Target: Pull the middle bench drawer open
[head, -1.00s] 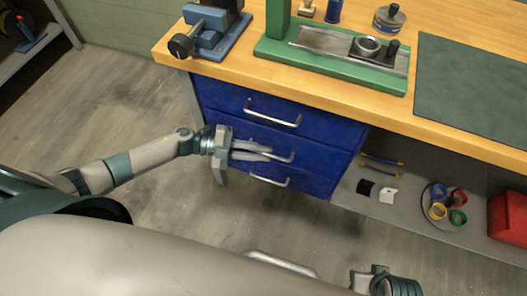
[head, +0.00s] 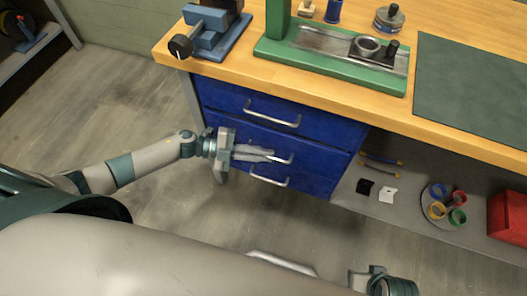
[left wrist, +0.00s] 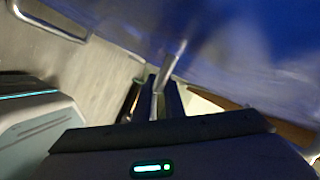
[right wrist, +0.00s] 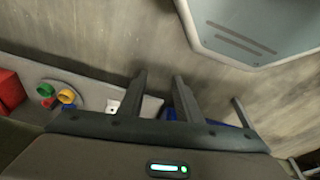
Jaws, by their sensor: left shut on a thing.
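The middle drawer (head: 322,160) is the centre one of a stack of blue drawers under the bench, and its front looks flush with the others. Its silver bar handle (head: 286,160) is partly covered by my left gripper (head: 268,155), which is shut on it. In the left wrist view the handle (left wrist: 174,62) runs down between the close-set fingers (left wrist: 166,98). My right gripper (right wrist: 158,85) is open and empty, its fingers apart over the floor. In the head view only part of it shows at the bottom edge.
The top drawer handle (head: 272,113) and bottom drawer handle (head: 268,180) lie just above and below. A shelf to the right holds a round tray (head: 437,213) of coloured rings and a red box (head: 512,213). The floor before the drawers is clear.

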